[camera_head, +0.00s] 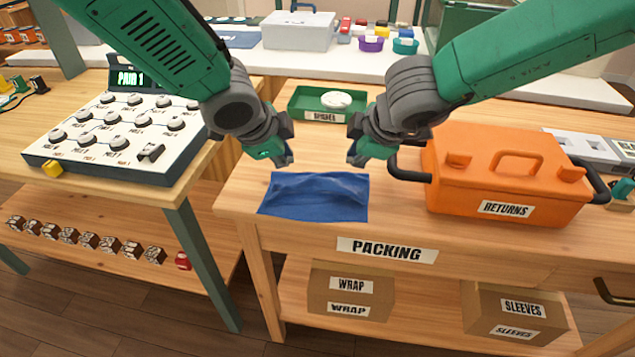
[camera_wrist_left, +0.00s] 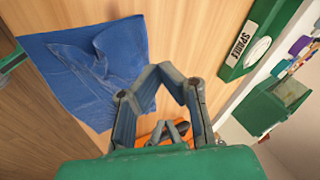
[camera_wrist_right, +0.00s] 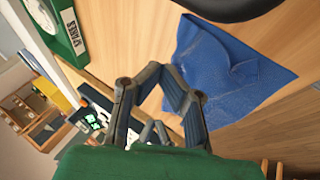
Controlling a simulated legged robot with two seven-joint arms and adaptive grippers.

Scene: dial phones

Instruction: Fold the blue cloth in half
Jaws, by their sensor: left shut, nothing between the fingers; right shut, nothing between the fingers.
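The blue cloth (camera_head: 315,197) lies on the packing table's front left part, its near edge by the table's front edge. Its far part looks creased and raised in a ridge. The cloth also shows in the left wrist view (camera_wrist_left: 75,75) and the right wrist view (camera_wrist_right: 235,85), with a folded-over flap of uneven shape. My left gripper (camera_head: 284,160) is shut and empty above the cloth's far left side. My right gripper (camera_head: 355,160) is shut and empty above its far right side. Both look apart from the cloth.
An orange returns box (camera_head: 500,170) with black side handles stands close to the right of the cloth. A green spares tray (camera_head: 312,105) with a white item is behind. A sloped panel of knobs (camera_head: 115,135) stands on the left table. Bare table lies around the cloth's left side.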

